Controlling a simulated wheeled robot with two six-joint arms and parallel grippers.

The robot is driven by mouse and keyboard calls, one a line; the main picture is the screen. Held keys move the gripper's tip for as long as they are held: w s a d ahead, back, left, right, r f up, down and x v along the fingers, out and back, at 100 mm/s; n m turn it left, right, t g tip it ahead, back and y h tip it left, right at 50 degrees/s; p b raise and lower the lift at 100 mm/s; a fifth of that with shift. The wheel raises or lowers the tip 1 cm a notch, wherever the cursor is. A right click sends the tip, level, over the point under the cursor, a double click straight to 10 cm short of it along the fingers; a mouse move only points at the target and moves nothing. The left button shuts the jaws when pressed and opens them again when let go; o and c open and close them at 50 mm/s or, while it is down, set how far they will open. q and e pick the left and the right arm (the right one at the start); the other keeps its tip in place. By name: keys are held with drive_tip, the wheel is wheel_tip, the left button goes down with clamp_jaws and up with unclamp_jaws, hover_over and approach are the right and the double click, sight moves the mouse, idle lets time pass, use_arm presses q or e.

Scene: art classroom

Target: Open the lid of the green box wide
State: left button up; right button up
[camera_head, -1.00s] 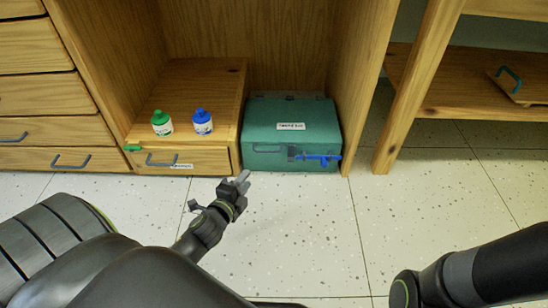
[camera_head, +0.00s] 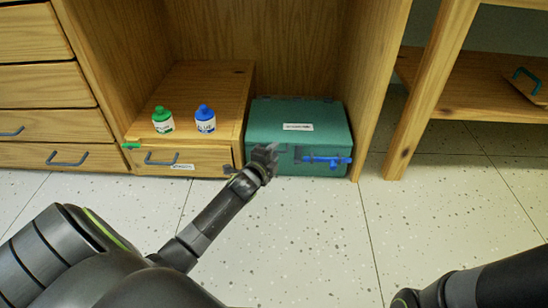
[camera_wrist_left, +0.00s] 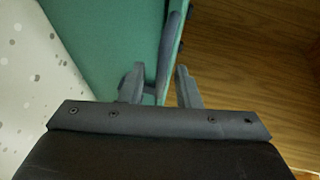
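The green box (camera_head: 300,125) sits on the floor inside the wooden alcove with its lid down. Its top bears a white label, and a blue latch (camera_head: 328,160) is on the right of its front. My left gripper (camera_head: 264,153) is at the left of the box's front and hides the grey handle there. In the left wrist view my left gripper (camera_wrist_left: 160,88) is open, with its fingers on either side of the grey handle (camera_wrist_left: 167,55); a gap shows beside the right finger. Green box surface (camera_wrist_left: 115,45) fills the area beyond. My right gripper is out of view.
A low wooden drawer unit (camera_head: 215,90) stands left of the box, bearing a green bottle (camera_head: 163,122) and a blue bottle (camera_head: 205,121). The alcove's side panel (camera_head: 378,80) is close on the right. The speckled floor (camera_head: 300,240) in front is clear.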

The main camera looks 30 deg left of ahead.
use_arm(q)
drive_tip(key=shift+w+a, duration=0.1)
drive_tip(key=shift+w, duration=0.35)
clamp_jaws()
